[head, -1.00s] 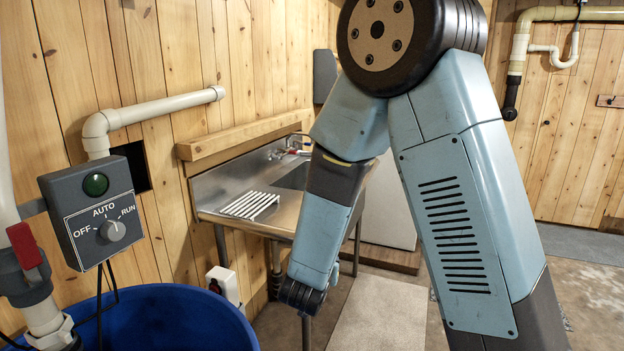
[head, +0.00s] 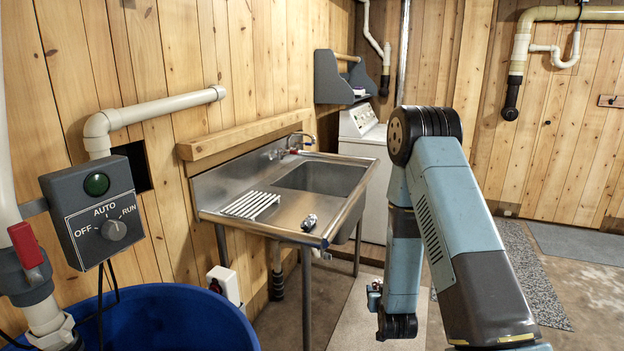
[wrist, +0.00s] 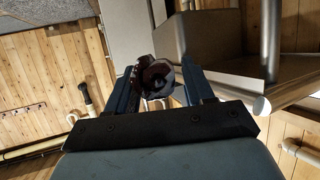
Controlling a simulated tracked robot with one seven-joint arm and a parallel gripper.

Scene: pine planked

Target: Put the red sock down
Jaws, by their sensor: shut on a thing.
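My gripper (wrist: 158,88) shows in the wrist view, shut on a dark red, rolled-looking bundle, the red sock (wrist: 155,72). The sock sits between the two blue fingers and is held in the air, in shadow.
A steel sink (head: 266,227) with a white rack (head: 250,205) and a small metal item (head: 309,222) stands by the plank wall. A white washer (head: 372,150) is behind it. A blue tub (head: 180,318) and switch box (head: 95,212) are at left.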

